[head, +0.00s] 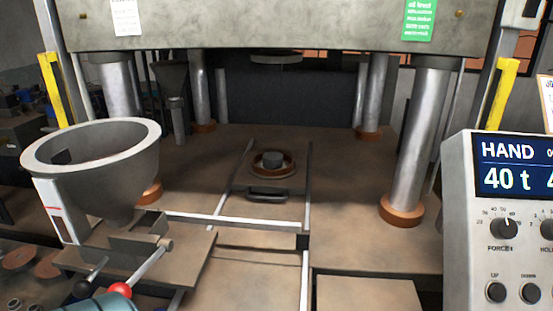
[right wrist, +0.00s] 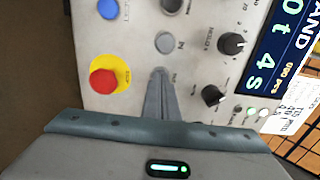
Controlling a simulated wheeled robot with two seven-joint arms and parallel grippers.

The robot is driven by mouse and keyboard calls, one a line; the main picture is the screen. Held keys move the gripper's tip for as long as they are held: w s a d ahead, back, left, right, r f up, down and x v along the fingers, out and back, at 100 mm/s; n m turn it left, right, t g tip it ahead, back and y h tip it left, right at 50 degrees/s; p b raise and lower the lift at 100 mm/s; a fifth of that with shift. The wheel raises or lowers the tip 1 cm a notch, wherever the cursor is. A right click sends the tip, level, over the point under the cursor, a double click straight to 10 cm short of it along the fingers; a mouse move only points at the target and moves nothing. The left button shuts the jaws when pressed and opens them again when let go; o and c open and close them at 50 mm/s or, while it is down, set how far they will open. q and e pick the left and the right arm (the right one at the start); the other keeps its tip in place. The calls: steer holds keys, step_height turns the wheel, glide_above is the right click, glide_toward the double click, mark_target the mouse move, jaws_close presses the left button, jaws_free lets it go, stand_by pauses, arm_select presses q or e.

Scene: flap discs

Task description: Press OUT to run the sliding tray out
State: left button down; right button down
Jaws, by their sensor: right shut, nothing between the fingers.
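The control panel (head: 500,260) stands at the right in the head view, its display reading HAND and 40 t. In the right wrist view my right gripper (right wrist: 160,76) is shut and empty, its fingertips over the panel face below the grey IN button (right wrist: 165,43). A small label beside the tips is too blurred to read surely, and the OUT button is not visible. I cannot tell whether the tips touch the panel. The sliding tray (head: 232,184) sits between the press columns, with a black handle (head: 268,195) and a round mould (head: 288,170). My left gripper is not in view.
A red stop button (right wrist: 104,82) on yellow, a blue button (right wrist: 108,9) and black knobs (right wrist: 232,43) surround my right fingertips. A grey hopper (head: 95,165) stands at the left, with a red-knobbed lever (head: 121,290) below it. Rails run forward from the press.

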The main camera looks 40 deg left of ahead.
steer(key=shift+f+b, duration=0.1)
steer(key=shift+b, duration=0.3)
stand_by(0.5)
stand_by(0.6)
steer(key=v, duration=0.8)
stand_by(0.6)
stand_by(0.7)
